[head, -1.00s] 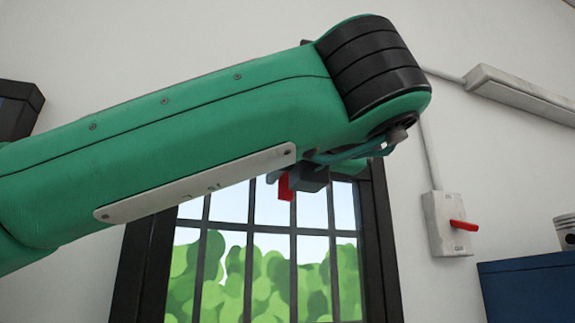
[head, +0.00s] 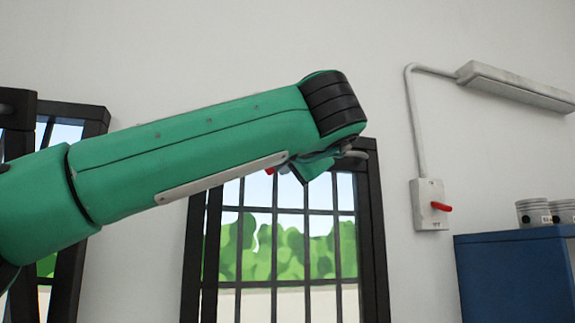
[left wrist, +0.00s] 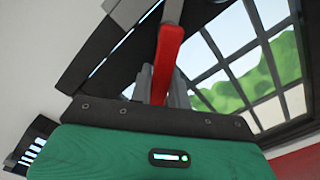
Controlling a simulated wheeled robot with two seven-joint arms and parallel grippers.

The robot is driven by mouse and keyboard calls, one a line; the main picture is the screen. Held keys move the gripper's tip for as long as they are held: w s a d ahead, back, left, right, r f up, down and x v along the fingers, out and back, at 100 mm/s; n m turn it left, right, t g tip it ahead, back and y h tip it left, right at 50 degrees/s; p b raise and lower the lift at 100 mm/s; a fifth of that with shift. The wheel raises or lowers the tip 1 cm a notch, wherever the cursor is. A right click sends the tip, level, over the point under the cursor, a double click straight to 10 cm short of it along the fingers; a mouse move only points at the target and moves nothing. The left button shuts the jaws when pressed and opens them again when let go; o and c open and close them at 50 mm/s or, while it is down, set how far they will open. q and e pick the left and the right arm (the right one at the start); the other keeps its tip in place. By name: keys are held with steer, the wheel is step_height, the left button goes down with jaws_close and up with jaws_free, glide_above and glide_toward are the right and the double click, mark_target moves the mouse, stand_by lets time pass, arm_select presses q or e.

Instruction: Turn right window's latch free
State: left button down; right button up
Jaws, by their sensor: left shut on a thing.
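The right window (head: 373,225) is a black barred frame in the white wall, with green bushes behind it. Its upper part is partly covered by my left arm. Only a small red bit of the latch handle (head: 271,170) shows under the arm in the head view. In the left wrist view the red latch handle (left wrist: 169,45) runs down from the dark frame into my left gripper (left wrist: 160,88). The grey fingers stand on either side of the handle, shut on it. In the head view the fingers are hidden behind my arm. My right gripper is out of view.
Another black barred window (head: 70,250) is at the left, partly behind my arm. A grey switch box (head: 428,203) with a red lever and conduit is on the wall at right. A blue cabinet (head: 515,280) with metal cylinders (head: 533,212) stands at lower right.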

arm_select(q)
steer(key=shift+s+a+r+m, duration=0.1)
steer(key=shift+a+r+m, duration=0.15)
steer(key=shift+r+m, duration=0.45)
steer(key=m, duration=0.1)
steer(key=m+p, duration=0.1)
steer(key=m, duration=0.1)
steer(key=shift+a+r, duration=0.2)
steer(key=shift+r, duration=0.1)
steer(key=shift+s+a+r+m+p, duration=0.1)
steer(key=shift+r+m+p, duration=0.2)
steer(key=shift+m, duration=0.4)
steer(key=shift+r+m+p, duration=0.25)
steer(key=shift+m, duration=0.45)
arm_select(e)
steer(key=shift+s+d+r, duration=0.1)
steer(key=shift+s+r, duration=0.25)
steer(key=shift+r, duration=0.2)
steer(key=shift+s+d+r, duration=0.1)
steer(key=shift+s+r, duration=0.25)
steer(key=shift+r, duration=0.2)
arm_select(q)
steer(key=shift+m, duration=0.3)
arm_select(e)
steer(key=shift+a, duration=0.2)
arm_select(q)
steer(key=c, duration=1.3)
jaws_free()
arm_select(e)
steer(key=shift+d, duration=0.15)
